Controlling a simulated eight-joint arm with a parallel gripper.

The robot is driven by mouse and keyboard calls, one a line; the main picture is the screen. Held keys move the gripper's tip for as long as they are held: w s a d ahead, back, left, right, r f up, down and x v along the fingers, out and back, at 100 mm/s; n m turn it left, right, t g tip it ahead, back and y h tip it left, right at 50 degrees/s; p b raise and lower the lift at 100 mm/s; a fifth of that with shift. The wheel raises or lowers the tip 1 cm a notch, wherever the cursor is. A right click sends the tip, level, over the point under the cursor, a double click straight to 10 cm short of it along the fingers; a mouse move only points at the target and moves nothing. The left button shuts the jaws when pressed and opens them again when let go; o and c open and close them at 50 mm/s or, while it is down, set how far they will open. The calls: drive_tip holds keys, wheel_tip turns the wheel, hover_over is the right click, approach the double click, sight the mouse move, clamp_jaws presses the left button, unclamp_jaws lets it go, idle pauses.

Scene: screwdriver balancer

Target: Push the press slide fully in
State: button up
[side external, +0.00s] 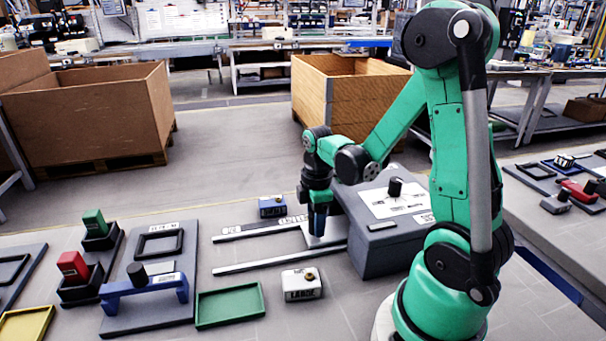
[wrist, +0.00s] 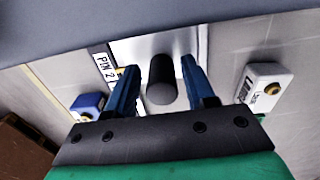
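The press slide (side external: 327,242) is a pale plate lying between two light rails, with one end against the dark grey press box (side external: 384,247). In the wrist view the bright slide plate (wrist: 205,47) carries an upright black round handle (wrist: 161,80). My gripper (side external: 318,232) points down over the slide, beside the press box. In the wrist view its two blue fingers (wrist: 161,88) stand on either side of the handle, with a narrow gap showing on each side. How deep the slide sits in the press is hidden.
A blue block with a brass button (side external: 272,207) stands behind the rails, and a white one (side external: 302,285) stands in front. A green tray (side external: 230,304) and a blue bridge-shaped fixture (side external: 143,289) lie front left. The track between the rails is clear leftward.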

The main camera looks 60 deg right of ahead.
drive_tip(key=shift+o, duration=0.9)
drive_tip(key=shift+r, duration=0.1)
drive_tip(key=shift+r, duration=3.4)
drive_tip(key=shift+a, duration=0.1)
drive_tip(key=w+a+r+m+t, duration=0.2)
drive_tip(key=a+r+m+t, duration=0.2)
drive_tip(key=a+m+t, duration=0.3)
drive_tip(key=a+m, duration=0.2)
drive_tip(key=a, duration=0.3)
drive_tip(key=shift+a, duration=0.4)
